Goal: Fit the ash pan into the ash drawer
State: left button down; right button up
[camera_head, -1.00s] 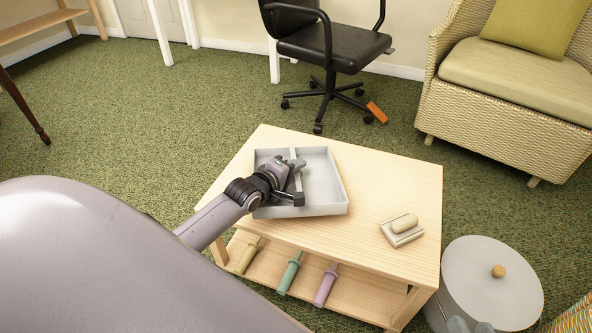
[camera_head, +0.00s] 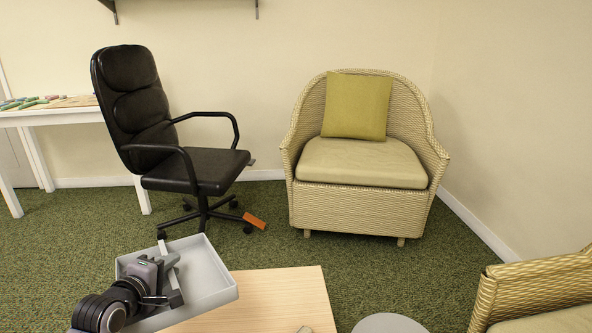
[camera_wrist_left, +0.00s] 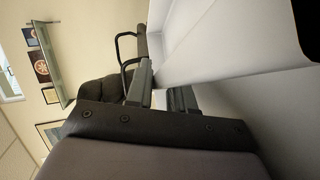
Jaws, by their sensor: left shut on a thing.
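The ash pan, a shallow light-grey tray (camera_head: 212,278) with a bar across it, is at the lower left in the head view. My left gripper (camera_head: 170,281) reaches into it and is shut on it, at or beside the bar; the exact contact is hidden. The pan overlaps the table's far left corner and seems raised above the top. In the left wrist view the pan's pale walls (camera_wrist_left: 215,45) fill the right side, close to the gripper fingers (camera_wrist_left: 160,92). No ash drawer is seen in these frames. My right gripper is out of view.
The light wooden table (camera_head: 275,295) lies at the bottom, with a grey round lid (camera_head: 388,324) to its right. Beyond are a black office chair (camera_head: 200,170), an orange block (camera_head: 255,220) and a wicker armchair (camera_head: 362,205). Green carpet between them is mostly clear.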

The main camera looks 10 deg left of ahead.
pick_arm(q)
jog(key=s+d+r+p, duration=0.45)
jog(key=r+p, duration=0.45)
jog(key=r, duration=0.3)
jog(key=s+d+r+p, duration=0.45)
jog(key=r+p, duration=0.35)
jog(key=r, duration=0.3)
jog(key=s+d+r+p, duration=0.45)
jog(key=r+p, duration=0.45)
jog(key=r, duration=0.3)
jog(key=shift+s+a+f, duration=0.15)
jog(key=shift+f, duration=1.1)
jog(key=shift+s+a+f, duration=0.1)
jog(key=shift+f, duration=1.15)
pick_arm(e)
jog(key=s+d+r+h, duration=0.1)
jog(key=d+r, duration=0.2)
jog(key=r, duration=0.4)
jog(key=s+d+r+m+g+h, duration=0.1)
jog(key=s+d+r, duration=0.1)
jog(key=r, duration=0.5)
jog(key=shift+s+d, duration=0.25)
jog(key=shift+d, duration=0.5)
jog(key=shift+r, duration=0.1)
